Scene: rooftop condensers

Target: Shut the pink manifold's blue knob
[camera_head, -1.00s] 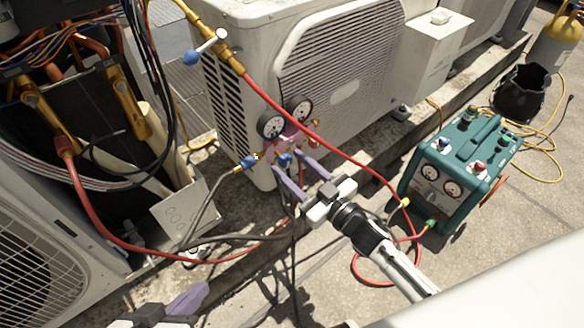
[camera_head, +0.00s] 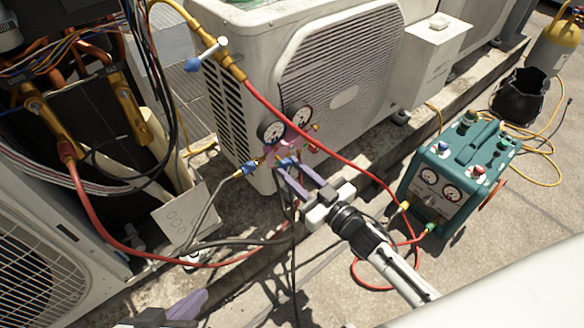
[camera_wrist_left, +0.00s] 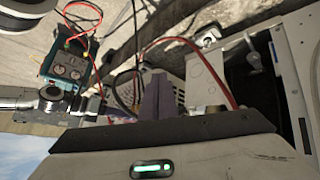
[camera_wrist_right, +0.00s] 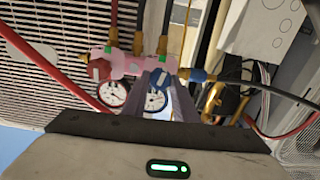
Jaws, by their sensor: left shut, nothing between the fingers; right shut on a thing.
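The pink manifold (camera_head: 272,153) hangs in front of the white condenser, with two round gauges (camera_head: 271,131) above it. In the right wrist view the manifold (camera_wrist_right: 127,63) shows a red knob (camera_wrist_right: 99,70) and a blue knob (camera_wrist_right: 158,78). My right gripper (camera_head: 282,169) reaches up to the manifold from below right. Its purple fingers (camera_wrist_right: 168,92) are shut on the blue knob and partly hide it. My left gripper (camera_head: 204,294) is low at the bottom edge, away from the manifold. In the left wrist view its fingers (camera_wrist_left: 157,92) are together and empty.
A red hose (camera_head: 325,145) runs close past the manifold, and dark hoses hang below it. A teal recovery machine (camera_head: 455,175) stands on the right. The white condenser (camera_head: 335,70) is behind. An open unit with copper pipes (camera_head: 120,100) is at the left.

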